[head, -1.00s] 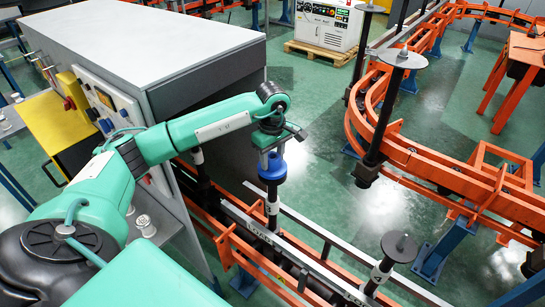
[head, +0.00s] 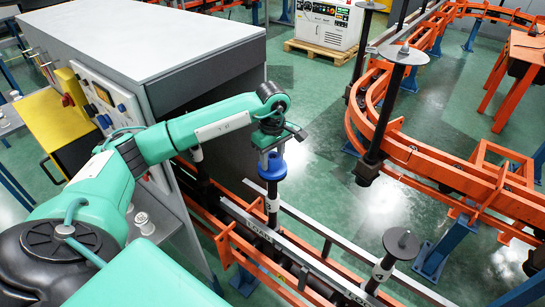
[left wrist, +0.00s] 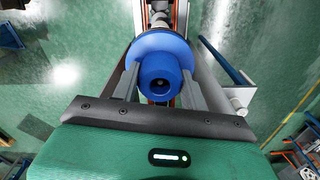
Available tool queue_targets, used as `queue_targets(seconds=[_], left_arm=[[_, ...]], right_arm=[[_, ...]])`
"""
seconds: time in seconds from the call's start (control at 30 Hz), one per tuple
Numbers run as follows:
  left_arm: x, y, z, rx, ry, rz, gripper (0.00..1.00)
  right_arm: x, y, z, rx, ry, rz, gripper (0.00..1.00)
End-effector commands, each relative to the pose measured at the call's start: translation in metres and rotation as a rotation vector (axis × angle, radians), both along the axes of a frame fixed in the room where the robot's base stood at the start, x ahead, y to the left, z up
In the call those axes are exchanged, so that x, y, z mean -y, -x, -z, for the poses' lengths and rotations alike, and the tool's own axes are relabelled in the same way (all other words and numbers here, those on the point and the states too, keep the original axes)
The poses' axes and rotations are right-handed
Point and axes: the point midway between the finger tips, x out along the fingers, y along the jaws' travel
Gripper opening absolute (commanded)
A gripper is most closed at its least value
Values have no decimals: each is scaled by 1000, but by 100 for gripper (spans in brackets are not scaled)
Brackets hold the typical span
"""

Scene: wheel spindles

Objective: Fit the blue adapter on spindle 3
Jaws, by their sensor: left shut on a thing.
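The blue adapter (head: 272,168) is a flanged blue ring-shaped piece. It is upright, in line with the top of the dark post of spindle 3 (head: 272,206), which carries a white band marked 3. I cannot tell how far it is over the post, since the adapter hides the tip. My left gripper (head: 272,150) is shut on the adapter from above. In the left wrist view, the adapter (left wrist: 160,72) sits between my two grey fingers, with its wide flange beyond them and a round hole in its near end. My right gripper is not in view.
Spindle 4 (head: 401,244), with a grey disc on top, stands to the right on the same orange rail line. A taller disc-topped spindle (head: 404,54) stands by the curved orange rail (head: 375,110). A grey cabinet (head: 150,45) stands left behind my left arm.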

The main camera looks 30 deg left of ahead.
Motion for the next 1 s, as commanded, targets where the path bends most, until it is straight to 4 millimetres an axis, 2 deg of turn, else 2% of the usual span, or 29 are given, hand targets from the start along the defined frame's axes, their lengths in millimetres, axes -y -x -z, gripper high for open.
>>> queue_targets(seconds=[0.4,0.43,0.53,0.57,0.87,1.0], left_arm=[[0,0,2,1,0,0,19],[0,0,2,1,0,0,48],[0,0,2,1,0,0,68],[0,0,2,1,0,0,70],[0,0,2,0,0,0,70],[0,-1,-9,4,0,0,70]], right_arm=[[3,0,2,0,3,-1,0],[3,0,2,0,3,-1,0],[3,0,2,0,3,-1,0],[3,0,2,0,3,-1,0],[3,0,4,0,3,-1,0],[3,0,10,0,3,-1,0]])
